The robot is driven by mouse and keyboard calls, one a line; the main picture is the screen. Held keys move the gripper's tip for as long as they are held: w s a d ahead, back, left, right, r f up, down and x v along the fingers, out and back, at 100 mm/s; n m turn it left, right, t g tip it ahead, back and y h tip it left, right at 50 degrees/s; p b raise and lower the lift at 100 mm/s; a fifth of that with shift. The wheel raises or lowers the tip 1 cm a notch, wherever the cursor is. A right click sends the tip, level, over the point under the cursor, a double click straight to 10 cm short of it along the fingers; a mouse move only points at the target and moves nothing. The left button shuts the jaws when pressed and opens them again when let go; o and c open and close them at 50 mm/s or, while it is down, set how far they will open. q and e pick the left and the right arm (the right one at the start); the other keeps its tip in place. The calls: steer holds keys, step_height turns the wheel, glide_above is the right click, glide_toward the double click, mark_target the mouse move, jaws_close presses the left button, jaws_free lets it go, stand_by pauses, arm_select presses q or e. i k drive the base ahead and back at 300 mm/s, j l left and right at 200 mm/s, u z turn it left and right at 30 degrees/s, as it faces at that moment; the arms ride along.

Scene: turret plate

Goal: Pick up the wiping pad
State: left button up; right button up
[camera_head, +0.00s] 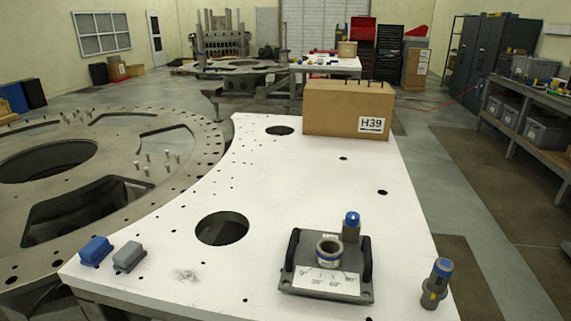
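Two small block-shaped pads lie side by side near the left front corner of the white plate (290,190). One is a blue pad (96,251) and the other is a grey pad (128,257), just to its right. I cannot tell from the picture which one is the wiping pad. Nothing is touching either pad from above. Neither of my grippers is in view.
A grey speckled patch (186,275) marks the plate right of the pads. A round hole (222,229) lies behind it. A grey handled fixture (330,277) and a blue-topped tool (436,283) stand at right. A cardboard box (335,107) sits at the back.

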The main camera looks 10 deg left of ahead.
mark_target(125, 259)
steer(key=u, duration=1.55)
